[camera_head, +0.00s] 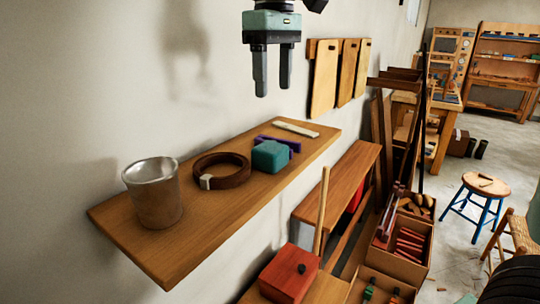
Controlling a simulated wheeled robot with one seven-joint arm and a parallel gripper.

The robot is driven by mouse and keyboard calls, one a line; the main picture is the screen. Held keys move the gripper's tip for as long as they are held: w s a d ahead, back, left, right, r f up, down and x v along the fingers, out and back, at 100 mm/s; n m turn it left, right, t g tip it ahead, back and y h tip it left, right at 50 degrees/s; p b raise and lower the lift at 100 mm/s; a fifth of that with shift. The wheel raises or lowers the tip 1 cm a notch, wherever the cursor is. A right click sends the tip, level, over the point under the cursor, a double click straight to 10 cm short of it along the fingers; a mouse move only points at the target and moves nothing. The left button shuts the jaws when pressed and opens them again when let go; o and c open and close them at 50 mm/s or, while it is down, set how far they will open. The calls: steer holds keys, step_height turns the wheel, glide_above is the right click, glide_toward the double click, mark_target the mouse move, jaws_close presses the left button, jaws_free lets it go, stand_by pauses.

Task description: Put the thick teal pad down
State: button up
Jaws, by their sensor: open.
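The thick teal pad (270,156) rests on the wooden wall shelf (225,215), toward its right half. It leans against or sits just in front of a purple piece (292,144); I cannot tell whether they touch. My gripper (273,90) hangs above the pad, well clear of it. Its two dark fingers point down and are apart, with nothing between them.
On the shelf, a brown ring-shaped strap (222,172) and a metal cup (153,193) stand left of the pad. A pale flat piece (296,129) lies beyond it. Wooden boards (325,78) hang on the wall. The shelf's front left is bare.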

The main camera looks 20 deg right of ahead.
steer(key=p, duration=0.1)
glide_toward(274, 147)
step_height(274, 147, down, 5)
steer(key=shift+f, duration=0.1)
steer(key=shift+s+f+p, duration=0.1)
steer(key=shift+f+p, duration=1.15)
steer(key=shift+f, duration=1.55)
steer(key=c, duration=0.7)
